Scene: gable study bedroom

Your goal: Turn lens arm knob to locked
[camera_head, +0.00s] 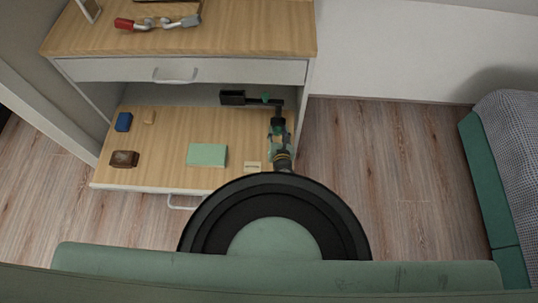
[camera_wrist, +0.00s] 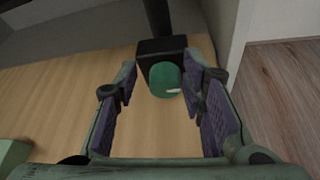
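A green knob (camera_wrist: 166,81) with a small white mark sits on the front of a black block (camera_wrist: 158,49) in the wrist view. In the head view the small green knob (camera_head: 265,97) shows on a dark lens arm (camera_head: 233,98) over the right part of the open shelf. My gripper (camera_wrist: 162,72) is open, with its two purple-padded fingers on either side of the knob. A gap shows to the left of the knob; the right pad is closer, and I cannot tell if it touches. In the head view my gripper (camera_head: 277,131) is small and partly hidden.
The wooden shelf (camera_head: 165,160) holds a blue block (camera_head: 123,121), a brown object (camera_head: 124,158), a green box (camera_head: 207,155) and a small pale label (camera_head: 252,167). A closed drawer (camera_head: 215,70) lies above. A white side panel (camera_wrist: 232,30) stands right of my gripper.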

